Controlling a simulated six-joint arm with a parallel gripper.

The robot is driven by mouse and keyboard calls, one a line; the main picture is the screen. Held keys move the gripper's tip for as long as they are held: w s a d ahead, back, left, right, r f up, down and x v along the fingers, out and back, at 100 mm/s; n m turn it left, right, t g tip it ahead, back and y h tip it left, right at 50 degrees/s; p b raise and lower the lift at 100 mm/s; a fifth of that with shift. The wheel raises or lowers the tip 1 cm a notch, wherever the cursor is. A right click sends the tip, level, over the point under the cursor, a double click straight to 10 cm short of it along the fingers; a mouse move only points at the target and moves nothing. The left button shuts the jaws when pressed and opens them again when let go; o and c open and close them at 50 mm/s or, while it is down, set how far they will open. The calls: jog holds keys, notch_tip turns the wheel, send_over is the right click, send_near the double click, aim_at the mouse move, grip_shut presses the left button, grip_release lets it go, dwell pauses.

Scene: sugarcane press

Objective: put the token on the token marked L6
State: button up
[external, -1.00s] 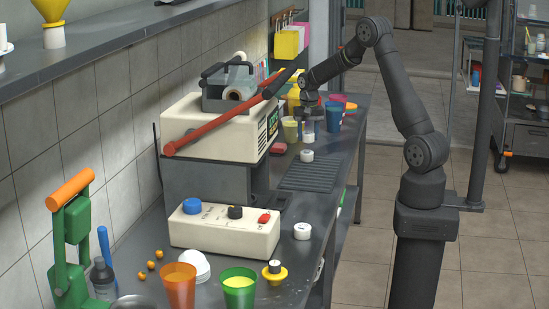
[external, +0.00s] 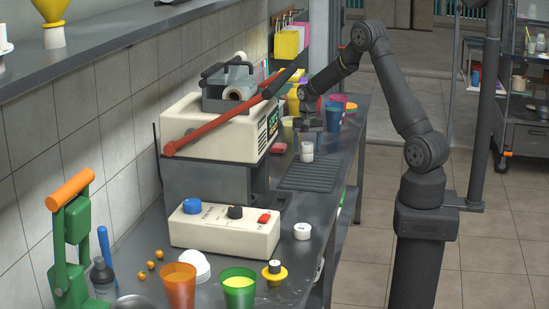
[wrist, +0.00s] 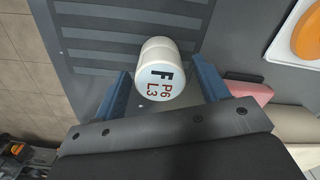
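A white token (wrist: 162,82) with a dark F and red P6 and L3 on its face sits on top of another white token (wrist: 158,46). The two form a short upright stack, also seen in the external view (external: 307,151) beside the ribbed dark mat. The lower token's marking is hidden, so I cannot read an L6. My gripper (wrist: 160,68) is open, with one blue finger on each side of the stack in the wrist view and gaps between. In the external view my gripper (external: 308,124) is just above and behind the stack, apart from it.
Another white token (external: 302,231) lies nearer the front, beside the control box (external: 224,229). Cups (external: 334,117) stand behind my gripper. A red block (external: 278,148) and the press (external: 215,130) are to the left. The ribbed mat (external: 312,172) is clear.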

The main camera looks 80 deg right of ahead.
aim_at(307, 144)
notch_tip(307, 144, up, 12)
jog(key=shift+r, duration=0.2)
dwell(0.4)
notch_tip(307, 144, down, 12)
jog(key=shift+f, duration=0.1)
jog(key=shift+d+r, duration=0.1)
jog(key=shift+r, duration=1.85)
